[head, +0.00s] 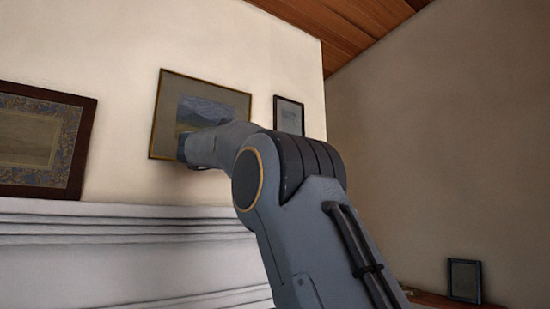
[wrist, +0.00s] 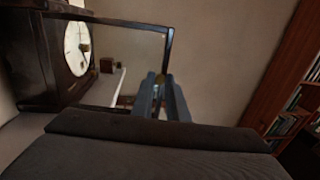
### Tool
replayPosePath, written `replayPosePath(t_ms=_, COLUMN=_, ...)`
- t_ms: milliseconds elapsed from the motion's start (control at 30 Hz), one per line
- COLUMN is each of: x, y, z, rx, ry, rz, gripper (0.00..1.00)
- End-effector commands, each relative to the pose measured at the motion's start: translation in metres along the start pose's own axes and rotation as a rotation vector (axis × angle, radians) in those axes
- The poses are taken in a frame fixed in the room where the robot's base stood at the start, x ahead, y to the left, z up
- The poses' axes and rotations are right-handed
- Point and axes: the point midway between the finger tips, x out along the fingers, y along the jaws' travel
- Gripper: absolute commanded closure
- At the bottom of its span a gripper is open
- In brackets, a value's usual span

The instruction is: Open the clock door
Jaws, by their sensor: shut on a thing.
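The clock (wrist: 22,55) is at the left of the wrist view, with a dark wooden case and a pale round dial (wrist: 77,48). Its door (wrist: 125,22), a thin dark frame, stands swung out from the dial at an angle. My gripper (wrist: 160,88) is shut at the door's outer edge, on a small brass-coloured part that looks like its knob. The fingers partly hide this part. The head view shows my arm but neither the clock nor my fingertips clearly.
A bookcase (wrist: 272,85) stands at the right of the wrist view. Framed pictures (head: 200,105) hang above a white mantel (head: 120,240) in the head view. Plain wall fills the space between.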

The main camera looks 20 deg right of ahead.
Motion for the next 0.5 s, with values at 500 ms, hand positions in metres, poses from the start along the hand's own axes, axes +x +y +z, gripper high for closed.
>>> replayPosePath(t_ms=500, x=-0.001, y=0.0005, z=0.0004, rx=0.0, ry=-0.001, rz=0.002, gripper=0.68)
